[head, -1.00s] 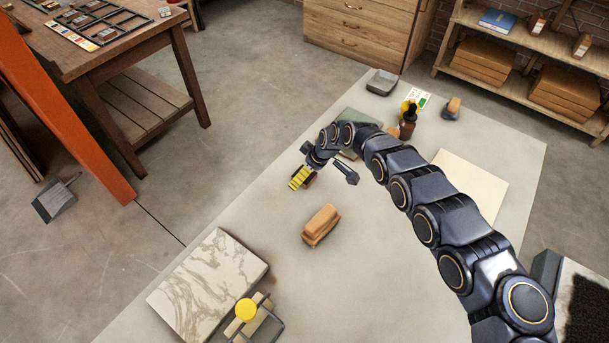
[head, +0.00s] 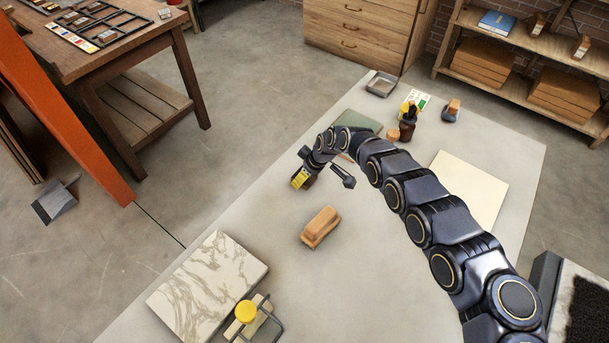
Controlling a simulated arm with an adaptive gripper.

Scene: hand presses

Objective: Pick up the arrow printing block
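A tan wooden block (head: 320,227) with a stepped, grip-like top lies on the pale worktop in the head view. A smaller wooden-topped block (head: 453,108) sits farther back on the right, on a dark base or dish. No arrow mark can be made out on either, so I cannot tell which is the arrow printing block. My gripper (head: 324,181) is beyond the nearer block, apart from it. The area under my wrist is partly hidden.
A marbled slab (head: 207,280) and a yellow-knobbed press frame (head: 246,311) stand at the front. The worktop around the nearer block is clear.

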